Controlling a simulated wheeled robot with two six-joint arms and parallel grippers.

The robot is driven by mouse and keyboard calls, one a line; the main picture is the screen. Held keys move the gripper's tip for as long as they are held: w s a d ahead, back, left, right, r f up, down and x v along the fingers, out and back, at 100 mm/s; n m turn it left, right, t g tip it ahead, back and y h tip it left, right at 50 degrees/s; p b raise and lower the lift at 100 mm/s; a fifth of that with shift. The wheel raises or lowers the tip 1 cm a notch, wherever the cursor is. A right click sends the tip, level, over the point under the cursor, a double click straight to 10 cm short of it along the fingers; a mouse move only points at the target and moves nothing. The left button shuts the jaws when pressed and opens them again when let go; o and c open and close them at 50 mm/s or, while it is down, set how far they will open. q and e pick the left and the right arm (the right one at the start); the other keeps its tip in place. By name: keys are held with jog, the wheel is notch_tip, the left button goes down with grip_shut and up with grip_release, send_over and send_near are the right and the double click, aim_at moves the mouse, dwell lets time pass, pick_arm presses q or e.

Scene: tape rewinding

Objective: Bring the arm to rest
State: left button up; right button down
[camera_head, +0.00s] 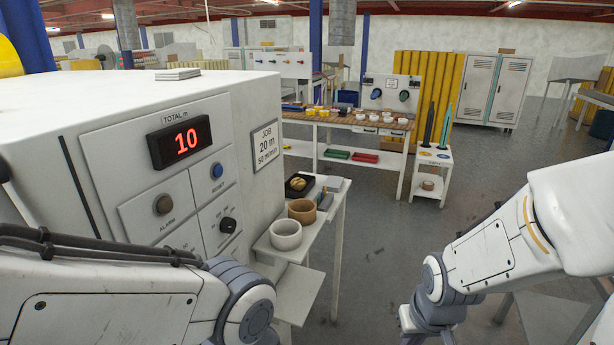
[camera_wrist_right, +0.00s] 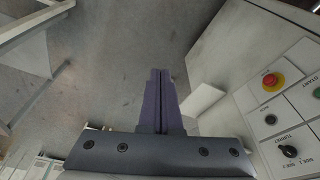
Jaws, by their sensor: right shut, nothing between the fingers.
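My right gripper (camera_wrist_right: 159,74) is shut and empty in the right wrist view, its two dark fingers together over the grey floor. In the head view my right arm (camera_head: 505,245) comes in from the right and bends down. The right fingers are not visible there. My left arm (camera_head: 110,300) crosses the bottom left, in front of the white machine. Its gripper is out of view.
A small white table beside the machine holds a beige bowl (camera_head: 286,235), a brown bowl (camera_head: 302,210) and a dark tray (camera_head: 299,186). A red button (camera_wrist_right: 270,79) is on a panel right of the right gripper. The floor (camera_head: 375,260) between table and right arm is clear.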

jog(key=s+a+r+n+g, duration=0.1)
jog(key=s+a+r+n, duration=0.2)
jog(key=s+a, duration=0.3)
jog(key=s+a+r+n+g+y, duration=0.1)
jog(key=s+a+r+n, duration=0.1)
jog(key=s+a+n, duration=0.2)
jog(key=s+a, duration=0.3)
jog(key=a, duration=0.1)
jog(key=shift+s+r+g, duration=0.3)
jog(key=shift+r, duration=0.1)
dwell(3.4)
